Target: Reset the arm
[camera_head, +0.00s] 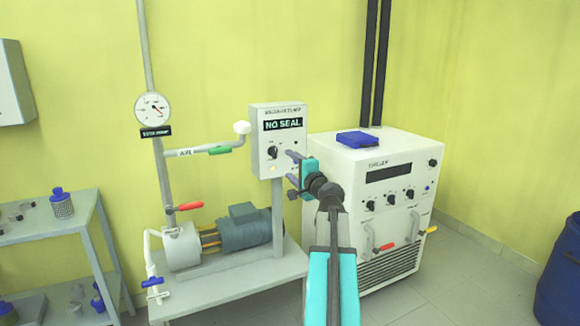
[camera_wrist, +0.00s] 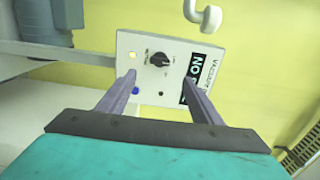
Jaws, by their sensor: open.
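My gripper (camera_head: 291,174) is open and empty in front of the vacuum pump control box (camera_head: 278,143). In the wrist view its two grey fingers (camera_wrist: 167,88) point at the box's panel (camera_wrist: 150,48), apart on either side. The panel has a black knob (camera_head: 272,152), a lit yellowish lamp and a dark display (camera_head: 282,124) reading "NO SEAL". The knob (camera_wrist: 160,59) shows between and beyond the fingers in the wrist view, and a blue button (camera_wrist: 135,90) sits close to the left fingertip. I cannot tell how near the fingertips are to the panel.
A pump with motor (camera_head: 245,228) stands on a grey stand below the box. A white chiller (camera_head: 378,180) with knobs and valves stands right of my arm. A gauge (camera_head: 152,109), pipes and red and green valve handles are left. A shelf (camera_head: 60,228) is far left, a blue drum (camera_head: 562,275) far right.

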